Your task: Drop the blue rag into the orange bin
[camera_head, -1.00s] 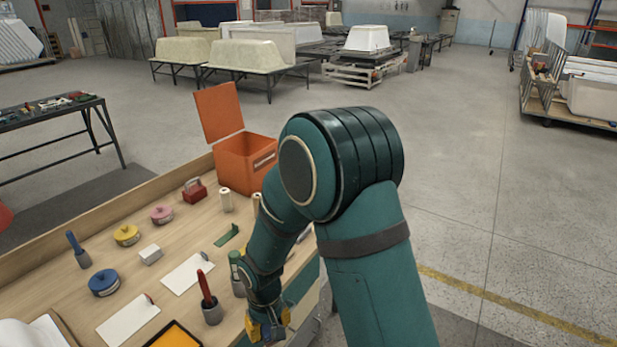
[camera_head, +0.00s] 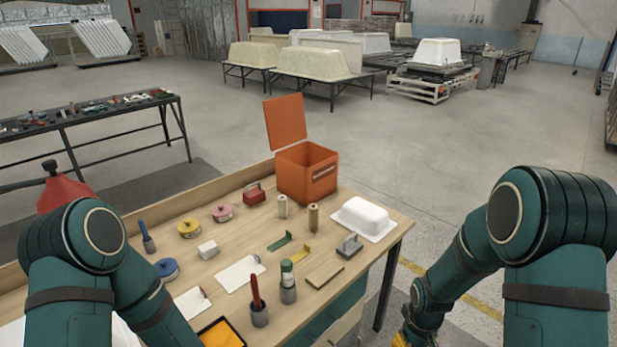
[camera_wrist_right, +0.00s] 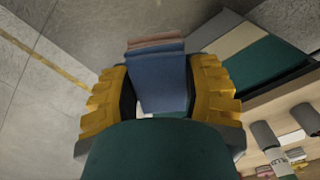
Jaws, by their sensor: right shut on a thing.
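The orange bin (camera_head: 308,172) stands at the far edge of the workbench in the head view, its lid (camera_head: 286,122) raised. My right gripper (camera_wrist_right: 163,85) is shut on the blue rag (camera_wrist_right: 160,78), which sits between its yellow fingers in the right wrist view. A pinkish layered edge shows at the rag's far end. In the head view the right gripper shows only as a bit of yellow at the bottom, right of the bench, and the rag is not visible there. My left arm reaches over the near left of the bench; its gripper is out of frame.
A white tub model (camera_head: 362,216) sits right of the bin. Open floor lies right of the bench.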

